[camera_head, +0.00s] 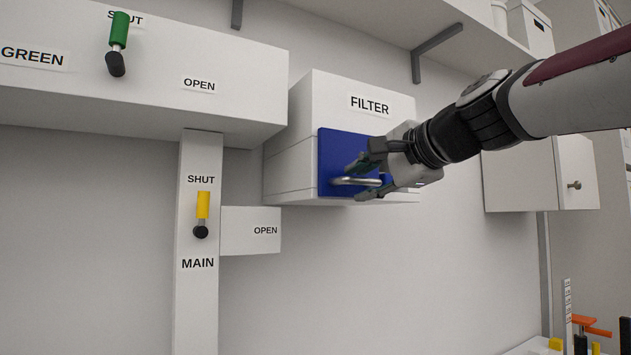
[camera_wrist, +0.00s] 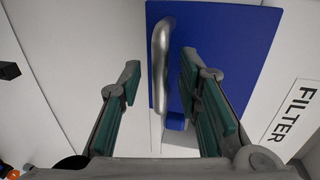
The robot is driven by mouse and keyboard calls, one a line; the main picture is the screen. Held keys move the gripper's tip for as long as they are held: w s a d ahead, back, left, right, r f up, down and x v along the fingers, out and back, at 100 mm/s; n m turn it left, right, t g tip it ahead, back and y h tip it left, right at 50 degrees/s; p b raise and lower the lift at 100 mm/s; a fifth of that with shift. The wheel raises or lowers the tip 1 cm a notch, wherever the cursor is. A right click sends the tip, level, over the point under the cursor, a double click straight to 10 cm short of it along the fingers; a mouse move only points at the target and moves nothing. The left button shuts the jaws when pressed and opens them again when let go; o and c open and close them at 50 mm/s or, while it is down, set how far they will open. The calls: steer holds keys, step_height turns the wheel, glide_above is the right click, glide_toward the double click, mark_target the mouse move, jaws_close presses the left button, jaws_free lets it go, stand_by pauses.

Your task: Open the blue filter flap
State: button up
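The blue filter flap (camera_head: 338,152) is on the front of a white wall box labelled FILTER and lies flat against it, looking closed. It also shows in the wrist view (camera_wrist: 230,45). A silver bar handle (camera_head: 352,181) runs across its lower part; in the wrist view the handle (camera_wrist: 160,60) lies between the two finger lines, just beyond or level with the tips. My gripper (camera_head: 368,172) is at the flap's right side. In the wrist view my gripper (camera_wrist: 160,80) has its fingers apart, with a gap on the handle's left. Contact with the handle cannot be told.
A green lever (camera_head: 119,32) on a white box and a yellow lever (camera_head: 203,206) on the MAIN column are to the left. A white cabinet (camera_head: 530,175) hangs at right. A shelf bracket (camera_head: 436,45) is above. The wall below the filter box is clear.

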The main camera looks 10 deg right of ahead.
steer(key=shift+w+a, duration=0.1)
steer(key=shift+w, duration=0.25)
steer(key=shift+c, duration=0.2)
jaws_close()
